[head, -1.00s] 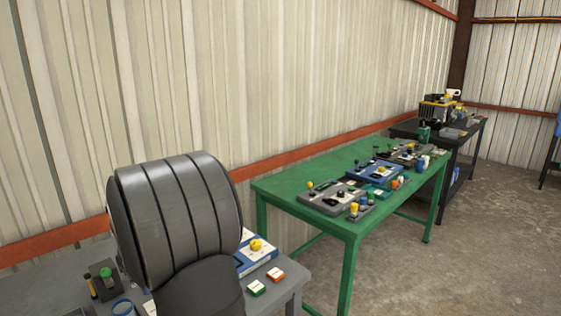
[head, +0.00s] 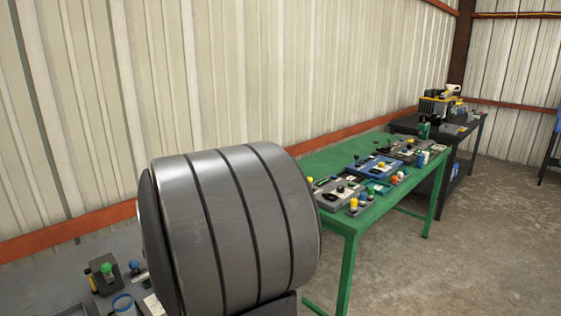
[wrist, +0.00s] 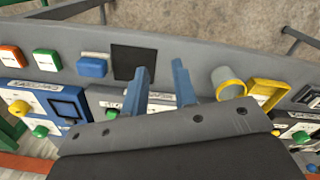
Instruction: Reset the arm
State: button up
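My gripper (wrist: 160,68) shows in the wrist view with its two blue-grey fingers apart and nothing between them. It hangs over the grey table (wrist: 205,52), pointing toward the table's edge. A black square (wrist: 133,61) lies just beyond the left fingertip. A grey cup with a yellow rim (wrist: 227,82) stands to the right of the right finger. In the head view my large grey arm link fills the lower middle, and my gripper is not seen there.
A blue block (wrist: 92,67), a green one (wrist: 47,60) and an orange one (wrist: 13,56) line the grey table. Panels with knobs lie nearer. A green table (head: 345,256) with several control boxes stands right of my arm. A dark bench (head: 465,160) stands behind it.

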jog(key=a+f, duration=0.2)
jog(key=a, duration=0.1)
jog(key=a+f, duration=0.2)
jog(key=a, duration=0.1)
jog(key=s+a+f, duration=0.1)
jog(key=a+f, duration=0.1)
jog(key=a, duration=0.1)
jog(key=shift+s+a+f, duration=0.1)
jog(key=shift+f, duration=0.65)
